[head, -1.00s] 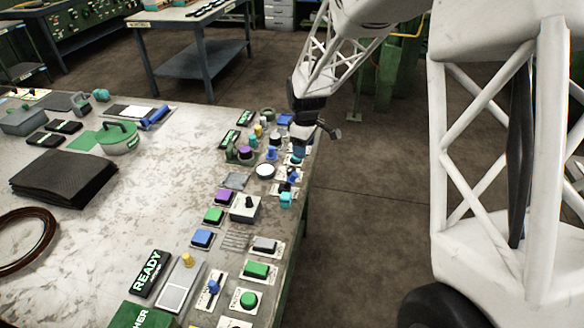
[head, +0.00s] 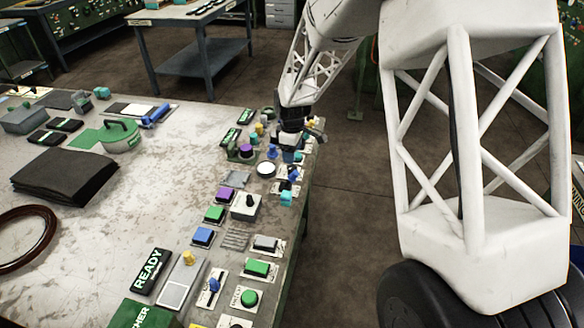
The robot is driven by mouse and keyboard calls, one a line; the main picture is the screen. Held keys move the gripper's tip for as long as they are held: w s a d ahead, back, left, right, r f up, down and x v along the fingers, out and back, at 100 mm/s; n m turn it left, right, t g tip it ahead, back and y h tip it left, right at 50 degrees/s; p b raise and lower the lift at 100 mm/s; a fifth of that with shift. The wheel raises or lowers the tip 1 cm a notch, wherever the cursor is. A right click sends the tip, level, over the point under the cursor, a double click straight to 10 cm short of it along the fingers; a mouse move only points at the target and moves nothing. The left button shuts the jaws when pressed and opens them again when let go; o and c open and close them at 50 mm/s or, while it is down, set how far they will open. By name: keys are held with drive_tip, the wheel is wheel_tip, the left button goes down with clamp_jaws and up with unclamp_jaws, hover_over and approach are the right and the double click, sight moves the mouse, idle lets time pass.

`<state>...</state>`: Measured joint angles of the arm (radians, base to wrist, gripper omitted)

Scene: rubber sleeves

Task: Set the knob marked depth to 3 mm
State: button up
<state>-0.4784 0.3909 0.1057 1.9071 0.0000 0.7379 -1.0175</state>
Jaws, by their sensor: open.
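My gripper (head: 291,146) is at the far right end of the table, low over a cluster of controls. Its jaws are open, though the fingertips are small and partly hidden among the controls. A purple knob (head: 246,151) stands to its left, and a white round control (head: 266,169) lies in front of it. Small blue controls (head: 272,152) are close beside the gripper. A grey box with a black knob (head: 247,204) is nearer along the table. The marking for depth is too small to read, so I cannot tell which knob carries it.
The worktable (head: 150,200) has free room in its middle. Buttons and switches line its right edge, including a green button (head: 249,298). Open floor is to the right.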

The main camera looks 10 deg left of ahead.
sight(292, 167)
drive_tip(key=shift+f, duration=3.6)
drive_tip(key=c, duration=0.9)
drive_tip(key=shift+m, duration=0.5)
drive_tip(key=m, duration=0.5)
drive_tip(key=shift+r, duration=0.1)
drive_tip(key=m, duration=0.6)
drive_tip(key=shift+w, duration=0.1)
